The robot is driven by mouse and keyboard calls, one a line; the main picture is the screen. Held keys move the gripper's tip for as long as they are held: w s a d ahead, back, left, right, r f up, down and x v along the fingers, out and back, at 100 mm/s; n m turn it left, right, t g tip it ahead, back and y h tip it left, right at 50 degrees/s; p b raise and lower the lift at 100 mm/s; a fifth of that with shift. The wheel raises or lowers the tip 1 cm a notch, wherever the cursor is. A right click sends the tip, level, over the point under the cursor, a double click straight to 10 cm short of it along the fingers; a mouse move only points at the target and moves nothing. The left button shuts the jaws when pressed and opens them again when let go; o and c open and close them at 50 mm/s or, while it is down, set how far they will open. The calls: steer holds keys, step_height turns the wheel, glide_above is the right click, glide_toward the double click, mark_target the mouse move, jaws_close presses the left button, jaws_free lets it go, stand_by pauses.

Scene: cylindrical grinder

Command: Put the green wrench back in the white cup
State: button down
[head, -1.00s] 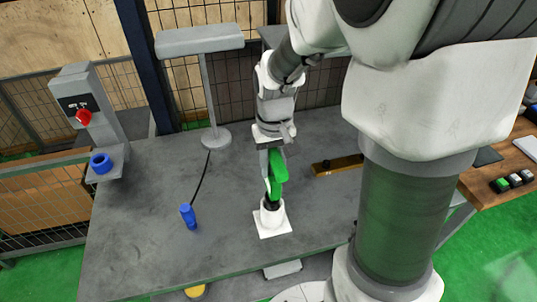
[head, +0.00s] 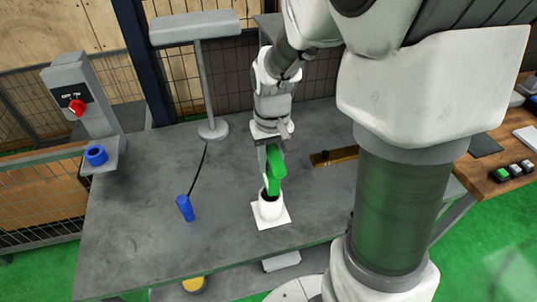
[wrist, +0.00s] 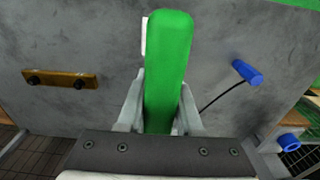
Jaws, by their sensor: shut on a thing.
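The green wrench (head: 276,178) is held between the fingers of my gripper (head: 268,158). It hangs roughly upright over the white cup (head: 270,211), and its lower end overlaps the cup's dark mouth. I cannot tell how deep it reaches inside. The cup stands upright on a white square (head: 283,217) on the grey table. In the wrist view the green wrench (wrist: 168,70) fills the space between the two grey fingers of my gripper (wrist: 163,105). It hides the cup there; only a white sliver shows beside it.
A brown bar (head: 334,156) lies behind and to the right. A grey lamp (head: 212,130) stands at the back. A post with a red knob (head: 76,107) is at left. Table around the cup is clear.

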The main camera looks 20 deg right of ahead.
steer(key=shift+f+b, duration=0.75)
steer(key=shift+f, duration=0.25)
steer(key=shift+c, duration=2.4)
jaws_free()
step_height(320, 180, up, 18)
steer(key=p, duration=0.1)
steer(key=shift+s+f, duration=0.25)
steer(key=shift+s, duration=0.1)
steer(key=s+t, duration=0.5)
steer(key=s, duration=0.8)
steer(key=shift+f, duration=0.15)
